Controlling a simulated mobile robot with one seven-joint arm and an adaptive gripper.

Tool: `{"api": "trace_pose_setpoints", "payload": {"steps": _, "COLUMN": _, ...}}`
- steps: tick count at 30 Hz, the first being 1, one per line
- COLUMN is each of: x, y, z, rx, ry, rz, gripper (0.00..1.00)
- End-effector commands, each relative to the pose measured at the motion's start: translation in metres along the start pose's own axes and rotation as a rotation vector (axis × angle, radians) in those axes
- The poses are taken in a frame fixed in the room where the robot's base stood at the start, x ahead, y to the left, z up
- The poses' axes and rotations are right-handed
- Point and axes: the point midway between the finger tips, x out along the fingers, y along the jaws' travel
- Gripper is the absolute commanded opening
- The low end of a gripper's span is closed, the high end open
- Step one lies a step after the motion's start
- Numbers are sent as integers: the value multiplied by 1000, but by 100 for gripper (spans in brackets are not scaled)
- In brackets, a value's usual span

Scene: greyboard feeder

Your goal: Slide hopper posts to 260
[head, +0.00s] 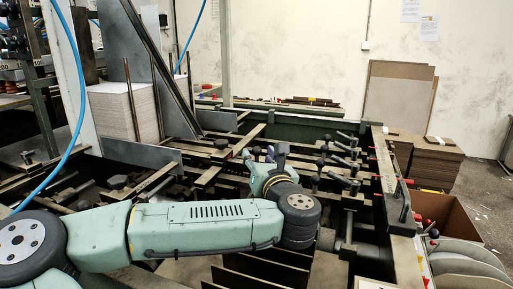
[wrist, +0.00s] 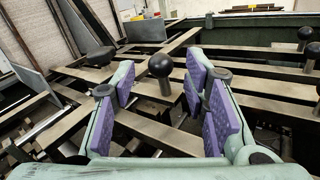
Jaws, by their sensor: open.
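My gripper (wrist: 162,82) is open, with purple pads on its fingers. A black ball knob (wrist: 160,65) on a short stem shows between the fingers in the wrist view; whether it touches a pad I cannot tell. In the head view my gripper (head: 264,153) is over the slatted feeder bed, partly hidden by my own wrist. Thin upright rods, perhaps the hopper posts, stand beside the pale board stack (head: 122,112): one rod (head: 131,100) in front and another (head: 156,98) to its right. No scale or 260 mark is readable.
Several black-knobbed levers (head: 343,160) stand on the bed right of my gripper. Flat metal bars (wrist: 262,86) cross the bed with open gaps between them. A slanted dark bar (head: 160,65) rises at left. Brown boards (head: 398,95) lean on the back wall.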

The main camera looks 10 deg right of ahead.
Motion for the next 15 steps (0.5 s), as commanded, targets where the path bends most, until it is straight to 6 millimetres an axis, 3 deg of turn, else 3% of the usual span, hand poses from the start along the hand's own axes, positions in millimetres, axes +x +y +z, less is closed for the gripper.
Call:
{"api": "trace_pose_setpoints", "payload": {"steps": 6, "x": 26, "y": 0, "z": 1, "rx": -1, "ry": 0, "rz": 0, "gripper": 41}}
{"api": "trace_pose_setpoints", "payload": {"steps": 15, "x": 32, "y": 0, "z": 0, "rx": -1, "ry": -1, "rz": -2, "gripper": 41}}
